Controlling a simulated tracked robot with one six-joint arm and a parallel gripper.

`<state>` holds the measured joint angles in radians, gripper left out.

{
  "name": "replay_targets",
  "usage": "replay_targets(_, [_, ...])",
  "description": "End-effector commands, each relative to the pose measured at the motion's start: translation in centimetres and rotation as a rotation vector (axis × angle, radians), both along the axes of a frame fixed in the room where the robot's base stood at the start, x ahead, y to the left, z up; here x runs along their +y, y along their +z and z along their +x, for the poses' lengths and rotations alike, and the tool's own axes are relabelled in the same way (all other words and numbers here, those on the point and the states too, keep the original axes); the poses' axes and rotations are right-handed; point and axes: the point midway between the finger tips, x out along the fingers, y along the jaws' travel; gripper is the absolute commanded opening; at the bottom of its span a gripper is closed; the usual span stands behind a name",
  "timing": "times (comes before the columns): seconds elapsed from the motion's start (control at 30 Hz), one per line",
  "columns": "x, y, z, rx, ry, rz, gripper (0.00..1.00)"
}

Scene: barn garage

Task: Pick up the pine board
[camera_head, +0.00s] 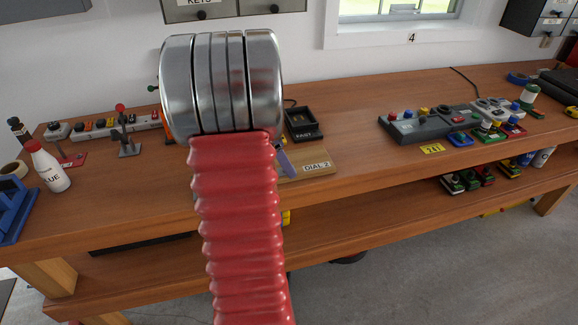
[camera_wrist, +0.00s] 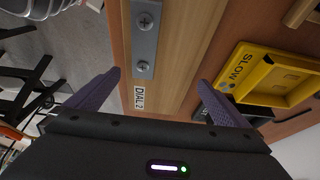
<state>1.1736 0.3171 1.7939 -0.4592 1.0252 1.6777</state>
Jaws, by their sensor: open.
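The pine board (camera_head: 318,160) is a light wooden piece on the workbench with a "DIAL 2" label at its front, partly hidden behind my red arm. In the wrist view the pale board (camera_wrist: 182,60) runs between and beyond my fingertips, with a grey metal plate (camera_wrist: 145,42) with two screws on it. My gripper (camera_wrist: 160,80) is open, its two purple fingers spread over the board with no visible grip on it. In the head view only one purple finger shows beside the board.
A black "FAST" tray (camera_head: 303,124) sits just behind the board. A yellow "SLOW" tray (camera_wrist: 272,82) is to the right in the wrist view. A grey control box (camera_head: 428,123) stands right on the bench (camera_head: 355,155), a glue bottle (camera_head: 48,167) left. Bare benchtop lies between board and control box.

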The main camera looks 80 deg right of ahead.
Motion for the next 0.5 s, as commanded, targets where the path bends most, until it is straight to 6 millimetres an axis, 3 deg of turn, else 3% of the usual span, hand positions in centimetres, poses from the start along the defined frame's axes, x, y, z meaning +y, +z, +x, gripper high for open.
replay_targets(0.2, [-0.4,-2.2,-0.8,0.002,0.000,0.001,1.00])
replay_targets(0.5, [-0.5,-2.4,-0.8,0.000,0.001,0.000,1.00])
